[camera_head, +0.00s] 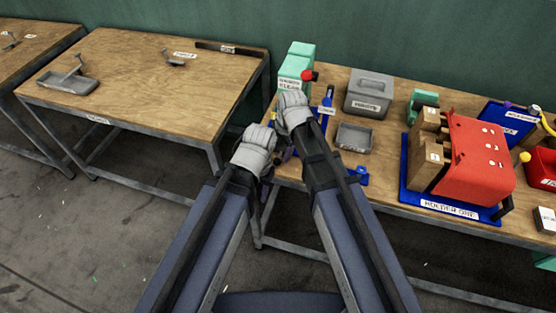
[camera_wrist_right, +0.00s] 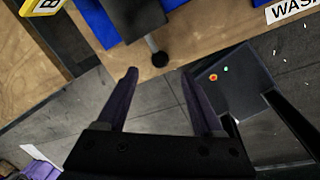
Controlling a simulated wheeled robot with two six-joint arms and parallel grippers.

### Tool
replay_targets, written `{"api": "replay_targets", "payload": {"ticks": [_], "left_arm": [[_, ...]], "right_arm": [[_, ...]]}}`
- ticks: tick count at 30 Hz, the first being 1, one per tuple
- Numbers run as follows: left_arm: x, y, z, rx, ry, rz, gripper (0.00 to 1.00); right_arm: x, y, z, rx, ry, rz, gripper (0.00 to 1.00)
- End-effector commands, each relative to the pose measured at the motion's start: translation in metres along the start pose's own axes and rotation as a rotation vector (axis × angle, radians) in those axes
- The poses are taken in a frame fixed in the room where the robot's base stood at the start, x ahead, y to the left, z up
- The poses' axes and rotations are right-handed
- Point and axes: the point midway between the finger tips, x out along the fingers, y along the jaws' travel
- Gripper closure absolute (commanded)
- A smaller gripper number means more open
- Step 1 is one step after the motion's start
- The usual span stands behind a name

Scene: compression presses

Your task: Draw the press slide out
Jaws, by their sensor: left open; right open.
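The teal press (camera_head: 296,62), with a white label and a red knob, stands at the left end of the right table. A blue part (camera_head: 327,100) shows beside it; my arms hide its front. In the right wrist view a dark block (camera_wrist_right: 132,15) on blue has a metal rod ending in a black ball knob (camera_wrist_right: 159,59). My right gripper (camera_wrist_right: 158,74) is open and empty, with the knob just beyond its fingertips and roughly centred between them. In the head view its fingers are hidden. My left gripper (camera_head: 268,165) is open beside the table's left edge, lower than the right.
A grey lidded box (camera_head: 369,95) and a grey tray (camera_head: 354,138) stand right of the press. A red unit (camera_head: 475,160) on a blue base is farther right. Another wooden table (camera_head: 150,80) stands left across a gap.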

Motion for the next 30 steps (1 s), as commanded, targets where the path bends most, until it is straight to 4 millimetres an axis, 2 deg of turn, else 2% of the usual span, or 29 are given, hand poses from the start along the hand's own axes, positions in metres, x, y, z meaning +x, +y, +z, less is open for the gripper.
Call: {"api": "replay_targets", "payload": {"ticks": [1, 15, 27, 30], "left_arm": [[0.009, 0.001, -0.001, 0.000, 0.000, 0.000, 0.50], [0.064, 0.006, -0.004, 0.000, 0.000, 0.000, 0.50], [0.068, 0.006, -0.004, 0.000, 0.000, 0.000, 0.50], [0.068, 0.006, -0.004, 0.000, 0.000, 0.000, 0.50]], "right_arm": [[0.009, -0.001, 0.000, 0.000, 0.000, 0.000, 0.31], [0.065, -0.001, 0.000, 0.001, 0.000, 0.000, 0.31], [0.069, 0.000, 0.000, 0.001, 0.000, 0.000, 0.31], [0.069, 0.000, 0.000, 0.001, 0.000, 0.000, 0.42]]}}
